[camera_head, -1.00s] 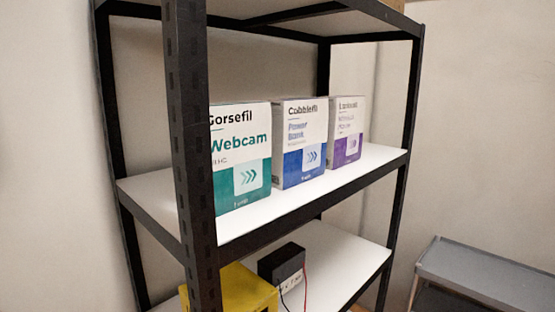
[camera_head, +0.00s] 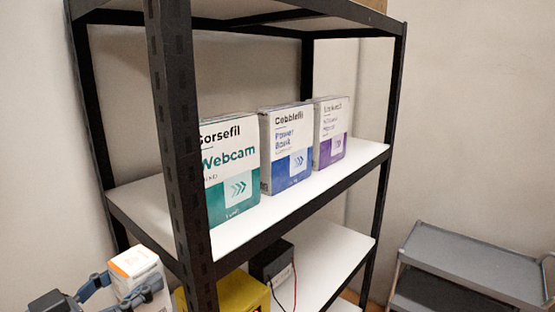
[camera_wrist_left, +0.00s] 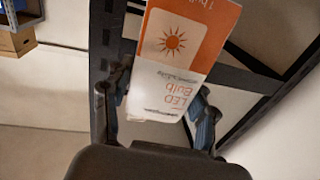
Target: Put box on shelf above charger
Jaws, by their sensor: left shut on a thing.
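My left gripper (camera_head: 122,290) is at the lower left of the head view, shut on a white and orange box (camera_head: 134,262). In the left wrist view the box (camera_wrist_left: 182,62) reads "LED Bulb" and sits between the two fingers (camera_wrist_left: 160,115). The box is in front of the shelf rack's left side, below the middle shelf (camera_head: 275,208). On the lower shelf (camera_head: 335,260) stand a yellow object (camera_head: 235,292) and a black device (camera_head: 272,262) with thin red and black wires; I cannot tell which is the charger. My right gripper is not in view.
The middle shelf holds a teal Webcam box (camera_head: 228,170), a blue Power Bank box (camera_head: 287,148) and a purple box (camera_head: 331,132). A black upright post (camera_head: 180,160) stands at the near corner. A grey cart (camera_head: 470,265) is at right.

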